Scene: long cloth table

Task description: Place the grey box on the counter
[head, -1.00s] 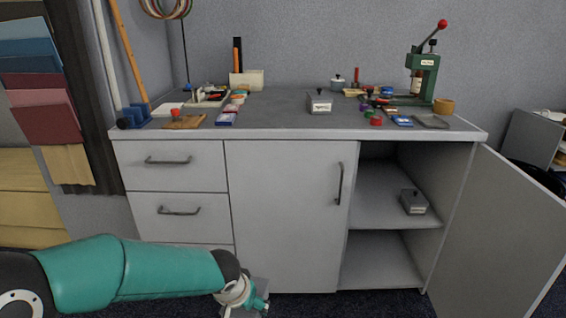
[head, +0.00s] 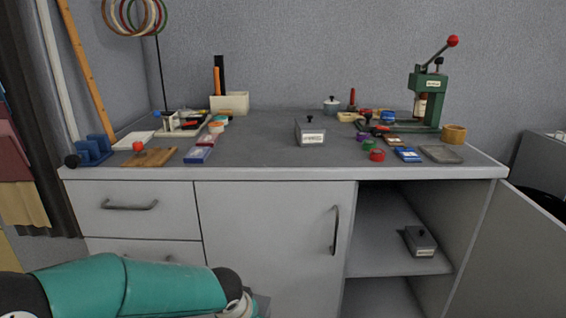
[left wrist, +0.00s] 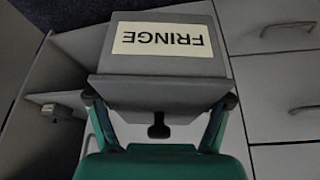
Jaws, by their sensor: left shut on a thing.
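My left gripper (left wrist: 159,100) is shut on a grey box (left wrist: 170,82), one finger on each side near its lid. The box has a white label reading FRINGE, upside down in the left wrist view, and a dark knob. A similar grey box (head: 311,132) stands on the counter, and another (head: 420,241) sits on the open cabinet's shelf. My right gripper is not in view.
The cabinet door (head: 520,255) stands open at the right. A green press (head: 428,95), coloured tapes (head: 376,155) and blue packets (head: 408,154) crowd the counter's right. A wooden board (head: 150,157) and trays fill its left. The counter's middle front is clear.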

